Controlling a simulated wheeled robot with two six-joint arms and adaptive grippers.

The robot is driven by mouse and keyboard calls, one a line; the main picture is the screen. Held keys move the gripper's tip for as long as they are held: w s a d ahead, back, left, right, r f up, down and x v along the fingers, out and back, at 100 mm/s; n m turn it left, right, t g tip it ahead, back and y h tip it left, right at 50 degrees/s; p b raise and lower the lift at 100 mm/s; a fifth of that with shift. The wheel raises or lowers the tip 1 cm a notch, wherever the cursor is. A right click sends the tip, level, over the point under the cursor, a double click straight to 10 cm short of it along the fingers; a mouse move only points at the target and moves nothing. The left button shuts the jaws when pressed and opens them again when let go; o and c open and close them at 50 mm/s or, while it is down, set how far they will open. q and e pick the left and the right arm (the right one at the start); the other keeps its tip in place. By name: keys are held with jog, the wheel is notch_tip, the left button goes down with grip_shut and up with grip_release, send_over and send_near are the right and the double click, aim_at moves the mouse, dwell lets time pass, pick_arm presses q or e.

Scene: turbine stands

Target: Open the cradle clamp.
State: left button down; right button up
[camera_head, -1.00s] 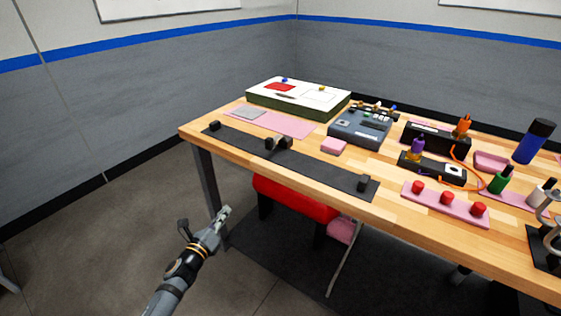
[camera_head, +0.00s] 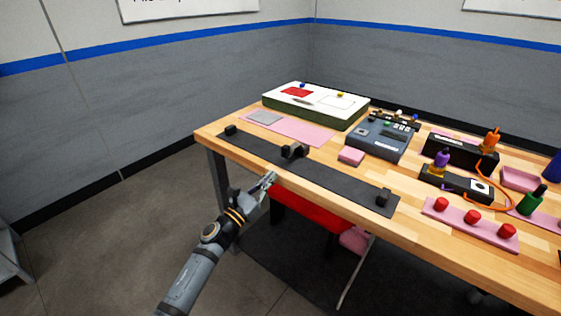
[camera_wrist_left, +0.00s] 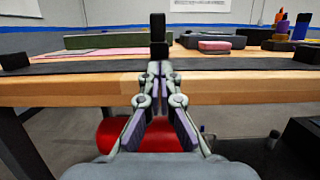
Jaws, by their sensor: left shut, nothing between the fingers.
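The cradle clamp seems to be the black block pair (camera_head: 294,150) at the middle of a long dark strip (camera_head: 335,177) on the wooden table. In the left wrist view the clamp (camera_wrist_left: 158,28) stands upright straight ahead, beyond the fingertips. I cannot tell from here whether it is open or shut. My left gripper (camera_head: 270,180) is shut and empty, just in front of the table's front edge and short of the clamp. It also shows in the left wrist view (camera_wrist_left: 158,72), its fingertips together. My right gripper is not in view.
Black end blocks (camera_head: 231,129) and (camera_head: 383,198) stand on the strip. A pink mat (camera_head: 300,131), a blue-grey device (camera_head: 378,138), a white-topped box (camera_head: 315,105) and red knobs (camera_head: 472,217) share the table (camera_head: 420,240). A red seat (camera_head: 305,208) is under the front edge.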

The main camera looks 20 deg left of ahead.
aim_at(280, 172)
pick_arm(q)
jog(key=p+x, duration=0.1)
jog(key=x, duration=0.4)
jog(key=shift+w, duration=0.15)
jog(key=shift+w+d, duration=0.1)
jog(key=shift+w, duration=0.1)
